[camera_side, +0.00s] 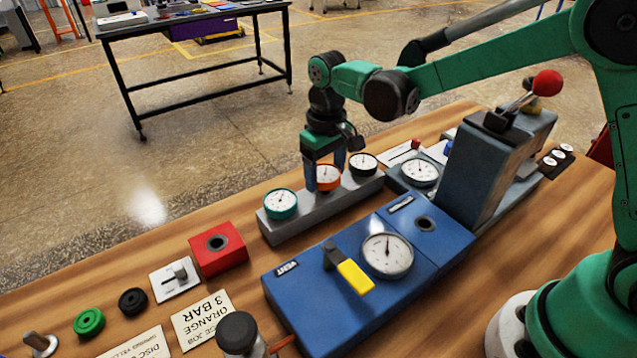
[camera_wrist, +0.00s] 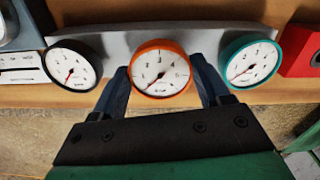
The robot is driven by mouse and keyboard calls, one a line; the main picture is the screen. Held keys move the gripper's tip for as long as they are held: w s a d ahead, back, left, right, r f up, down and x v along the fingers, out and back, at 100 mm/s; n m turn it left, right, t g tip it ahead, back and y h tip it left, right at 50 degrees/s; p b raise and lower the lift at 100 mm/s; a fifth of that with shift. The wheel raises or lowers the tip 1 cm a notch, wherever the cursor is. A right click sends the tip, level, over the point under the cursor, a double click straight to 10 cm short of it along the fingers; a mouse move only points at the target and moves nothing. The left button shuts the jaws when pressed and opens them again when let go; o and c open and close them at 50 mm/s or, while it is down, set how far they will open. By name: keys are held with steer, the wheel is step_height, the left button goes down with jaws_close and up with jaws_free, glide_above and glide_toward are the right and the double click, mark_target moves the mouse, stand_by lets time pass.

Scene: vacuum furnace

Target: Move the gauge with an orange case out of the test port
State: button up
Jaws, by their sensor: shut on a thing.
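The gauge with an orange case (camera_side: 328,178) is at the middle place of a grey rack (camera_side: 313,213), between a teal gauge (camera_side: 281,204) and a black gauge (camera_side: 363,164). My gripper (camera_side: 325,170) is shut on the orange gauge, one finger on each side of its case. In the wrist view the orange gauge (camera_wrist: 160,70) shows its white dial between the fingers (camera_wrist: 162,78). Whether its stem is seated in the rack is hidden. A blue block (camera_side: 325,287) has a dark, empty round hole (camera_side: 426,223), perhaps the test port.
The blue block carries a large white dial (camera_side: 387,255) and a yellow-handled lever (camera_side: 354,277). A grey lever press (camera_side: 487,165) stands behind it. A red block with a hole (camera_side: 218,248) and an orange/3 bar card (camera_side: 202,320) lie left. Bare wood lies right of the blue block.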

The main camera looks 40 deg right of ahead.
steer(key=shift+f, duration=0.4)
steer(key=shift+f, duration=0.25)
stand_by(0.5)
steer(key=o, duration=1.5)
steer(key=shift+r, duration=3.05)
steer(key=s+d+r+t, duration=0.1)
steer(key=s+d+t, duration=0.1)
steer(key=s, duration=0.2)
steer(key=s+d+r+m+t, duration=0.1)
steer(key=s+d+t, duration=0.1)
steer(key=s, duration=0.1)
steer(key=s+d+r+t, duration=0.1)
steer(key=s+d+t, duration=0.1)
steer(key=s+t, duration=0.1)
steer(key=shift+s+d+m, duration=0.25)
steer(key=shift+s+m, duration=0.15)
steer(key=shift+s, duration=0.45)
